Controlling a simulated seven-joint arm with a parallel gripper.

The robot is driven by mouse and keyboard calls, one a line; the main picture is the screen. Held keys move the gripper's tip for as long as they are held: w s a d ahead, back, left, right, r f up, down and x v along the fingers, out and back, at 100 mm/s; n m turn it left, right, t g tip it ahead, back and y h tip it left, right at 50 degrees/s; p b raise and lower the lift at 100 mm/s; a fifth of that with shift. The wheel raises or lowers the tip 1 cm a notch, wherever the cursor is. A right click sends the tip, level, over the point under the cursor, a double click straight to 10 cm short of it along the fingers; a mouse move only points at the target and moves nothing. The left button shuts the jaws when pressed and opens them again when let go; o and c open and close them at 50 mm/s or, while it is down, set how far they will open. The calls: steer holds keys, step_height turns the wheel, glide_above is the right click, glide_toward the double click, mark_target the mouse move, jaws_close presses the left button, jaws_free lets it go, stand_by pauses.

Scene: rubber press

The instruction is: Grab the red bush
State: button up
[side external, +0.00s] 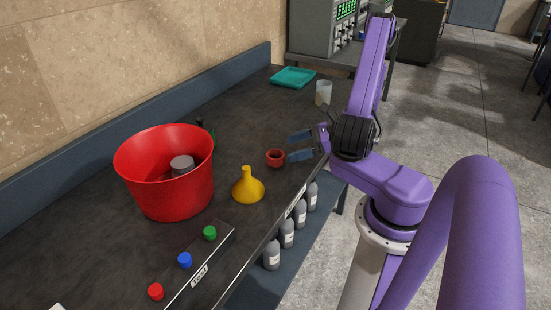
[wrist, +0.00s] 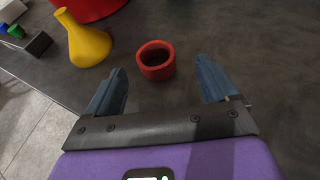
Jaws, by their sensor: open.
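The red bush (side external: 275,158) is a short red ring standing on the dark bench top, right of the yellow funnel. In the wrist view the red bush (wrist: 155,60) sits ahead of my gripper, between the lines of its fingers and slightly beyond their tips, with its dark hole facing up. My gripper (side external: 303,146) has blue fingers and is open and empty, just right of the bush in the side view. In the wrist view the two fingers of my gripper (wrist: 160,80) are wide apart. Neither finger visibly touches the bush.
A yellow funnel (side external: 248,188) and a large red bucket (side external: 165,190) holding a grey piece stand left of the bush. A block with red, blue and green knobs (side external: 200,268) lies near the front. A teal tray (side external: 293,78) and a pale cup (side external: 323,93) stand farther back.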

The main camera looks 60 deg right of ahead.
mark_target(275, 155)
steer(key=shift+s+a+x, duration=0.1)
steer(key=shift+a+x, duration=0.05)
steer(key=shift+x, duration=1.65)
steer(key=shift+s+a+x, duration=0.1)
steer(key=shift+a+x, duration=0.05)
steer(key=shift+x, duration=1.6)
steer(key=c, duration=1)
